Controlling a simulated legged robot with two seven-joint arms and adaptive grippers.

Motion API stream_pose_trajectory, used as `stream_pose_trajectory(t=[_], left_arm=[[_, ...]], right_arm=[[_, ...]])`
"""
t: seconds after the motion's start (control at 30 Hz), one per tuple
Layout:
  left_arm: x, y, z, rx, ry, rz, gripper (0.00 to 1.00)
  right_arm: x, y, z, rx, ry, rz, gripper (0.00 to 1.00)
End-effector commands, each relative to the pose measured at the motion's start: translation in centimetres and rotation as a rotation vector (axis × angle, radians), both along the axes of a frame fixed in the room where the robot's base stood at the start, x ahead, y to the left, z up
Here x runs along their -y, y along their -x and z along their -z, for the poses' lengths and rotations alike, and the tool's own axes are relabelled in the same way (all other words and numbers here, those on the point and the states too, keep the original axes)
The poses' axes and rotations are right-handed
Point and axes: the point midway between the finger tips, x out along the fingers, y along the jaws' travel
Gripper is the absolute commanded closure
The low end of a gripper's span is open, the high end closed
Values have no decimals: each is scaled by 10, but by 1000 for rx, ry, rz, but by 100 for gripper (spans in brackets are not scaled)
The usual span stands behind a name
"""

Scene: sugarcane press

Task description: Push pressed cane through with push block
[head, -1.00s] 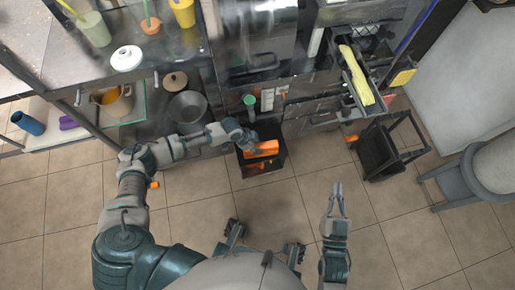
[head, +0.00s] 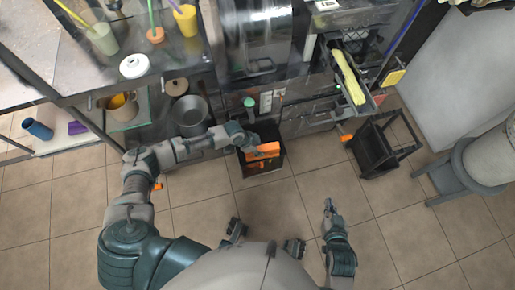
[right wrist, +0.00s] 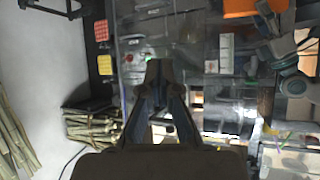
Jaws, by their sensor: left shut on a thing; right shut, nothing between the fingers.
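An orange block, likely the push block (head: 263,151), is held by my left gripper (head: 250,146) at the top of a black bin (head: 267,176) below the press. I cannot tell whether the block touches the bin. A long yellow piece that looks like cane (head: 350,78) lies in a dark chute (head: 369,106) at the press's right side. My right gripper (head: 329,207) is shut and empty over the floor, right of and nearer than the bin. In the right wrist view its fingers (right wrist: 158,72) meet, and an orange thing (right wrist: 252,8) shows at the top edge.
A black stand (head: 374,150) is right of the bin, and a grey round stool (head: 460,175) is farther right. Shelves with cups and a pot (head: 189,112) fill the left. Several cane stalks (right wrist: 95,125) lie in the right wrist view.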

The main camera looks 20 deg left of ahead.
Motion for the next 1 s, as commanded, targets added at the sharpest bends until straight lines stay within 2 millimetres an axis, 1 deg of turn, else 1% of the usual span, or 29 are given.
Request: stream_pose_trajectory(t=[0.03,0.5,0.63,1.0], left_arm=[[1,0,-4,2,1,0,100],[6,8,-15,1,2,1,100],[7,9,-14,1,1,1,100],[7,9,-14,0,1,0,100]], right_arm=[[2,3,1,-25,7,1,100],[18,44,26,-288,73,13,100],[19,48,29,-313,79,14,100],[19,46,30,-313,79,14,100]])
